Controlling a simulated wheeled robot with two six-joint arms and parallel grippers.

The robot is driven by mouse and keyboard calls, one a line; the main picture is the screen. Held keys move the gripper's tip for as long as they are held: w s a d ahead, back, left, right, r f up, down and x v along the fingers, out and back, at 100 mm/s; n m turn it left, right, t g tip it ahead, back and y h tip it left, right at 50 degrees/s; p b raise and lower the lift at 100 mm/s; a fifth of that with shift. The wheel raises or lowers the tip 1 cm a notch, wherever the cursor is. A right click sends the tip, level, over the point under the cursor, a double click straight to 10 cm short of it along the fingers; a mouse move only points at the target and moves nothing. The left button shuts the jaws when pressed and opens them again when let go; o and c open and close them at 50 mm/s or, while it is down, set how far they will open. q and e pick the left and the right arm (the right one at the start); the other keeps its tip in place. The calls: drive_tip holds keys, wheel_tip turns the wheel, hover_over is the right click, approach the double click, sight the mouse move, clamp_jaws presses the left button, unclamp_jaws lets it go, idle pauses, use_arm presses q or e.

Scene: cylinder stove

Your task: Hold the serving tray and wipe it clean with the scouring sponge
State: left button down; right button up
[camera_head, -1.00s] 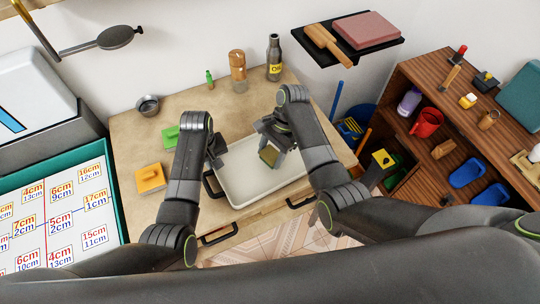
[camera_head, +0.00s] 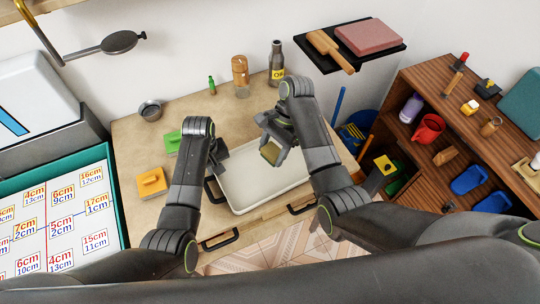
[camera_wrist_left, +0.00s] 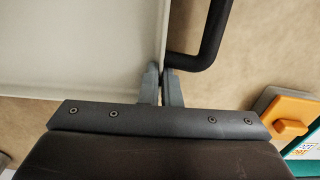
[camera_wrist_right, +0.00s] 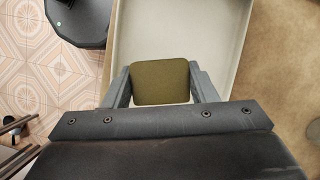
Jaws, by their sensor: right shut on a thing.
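The serving tray (camera_head: 258,195) is a pale, shallow rectangle with dark handles, near the front of the wooden counter. My left gripper (camera_head: 217,158) is at its left wall; in the left wrist view its fingers (camera_wrist_left: 161,82) are close together with the tray's rim (camera_wrist_left: 164,45) between them. My right gripper (camera_head: 272,148) points down over the tray. It is shut on the scouring sponge (camera_head: 271,153), whose olive face (camera_wrist_right: 160,82) fills the gap between the fingers in the right wrist view. Whether the sponge touches the tray's floor is unclear.
An orange block (camera_head: 151,182) and a green block (camera_head: 173,142) lie left of the tray. A metal cup (camera_head: 150,109), an oil bottle (camera_head: 276,63) and a brown-topped jar (camera_head: 240,76) stand behind. A wooden shelf (camera_head: 430,110) stands at the right.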

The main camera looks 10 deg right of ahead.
use_arm(q)
drive_tip(key=c, duration=1.6)
unclamp_jaws()
drive_tip(key=shift+o, duration=0.2)
drive_tip(key=shift+r, duration=0.1)
wheel_tip(320, 180, up, 12)
drive_tip(key=shift+f, duration=0.2)
use_arm(e)
drive_tip(key=shift+s+f, duration=0.1)
